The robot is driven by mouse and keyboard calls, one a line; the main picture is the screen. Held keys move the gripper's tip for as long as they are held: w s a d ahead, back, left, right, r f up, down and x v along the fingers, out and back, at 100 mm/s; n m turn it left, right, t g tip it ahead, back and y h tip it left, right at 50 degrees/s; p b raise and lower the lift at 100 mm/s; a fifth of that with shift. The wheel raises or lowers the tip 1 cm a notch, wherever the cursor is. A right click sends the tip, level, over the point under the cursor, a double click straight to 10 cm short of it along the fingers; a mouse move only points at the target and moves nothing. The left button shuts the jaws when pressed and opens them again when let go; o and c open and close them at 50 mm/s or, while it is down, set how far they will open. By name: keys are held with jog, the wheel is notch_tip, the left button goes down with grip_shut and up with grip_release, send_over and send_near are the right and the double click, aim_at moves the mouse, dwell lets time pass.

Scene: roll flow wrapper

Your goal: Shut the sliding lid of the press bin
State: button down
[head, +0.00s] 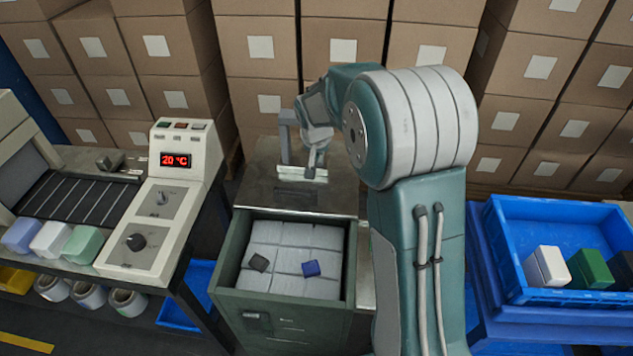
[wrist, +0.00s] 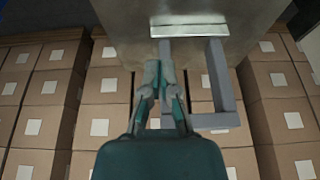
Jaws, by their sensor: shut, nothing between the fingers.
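The press bin (head: 230,262) is a green box with its top partly open. Light grey blocks and two small dark and blue pieces show inside. Its sliding lid (head: 268,195), a grey metal plate, lies behind the opening and also fills the upper middle of the wrist view (wrist: 130,40). A grey bracket-like handle (head: 285,140) stands on the lid; in the wrist view the handle (wrist: 222,85) is right of my fingers. My gripper (head: 313,168) is shut and empty, pointing down close beside the handle; its fingers (wrist: 161,68) are together. I cannot tell whether they touch the handle or lid.
A machine with a "20 °C" display (head: 176,160) and a roller table stands left of the bin. A blue crate (head: 520,215) with several blocks is at the right. Stacked cartons (head: 260,55) wall off the back. My arm covers the area right of the bin.

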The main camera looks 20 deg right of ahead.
jog(key=x, duration=1.2)
jog(key=shift+w, duration=0.25)
jog(key=shift+f, duration=0.25)
jog(key=shift+s+a+r, duration=0.1)
jog(key=shift+s+a, duration=0.4)
jog(key=shift+s, duration=0.35)
jog(key=shift+s+a, duration=0.5)
jog(key=shift+s, duration=0.35)
jog(key=shift+d, duration=0.15)
jog(key=shift+s, duration=0.15)
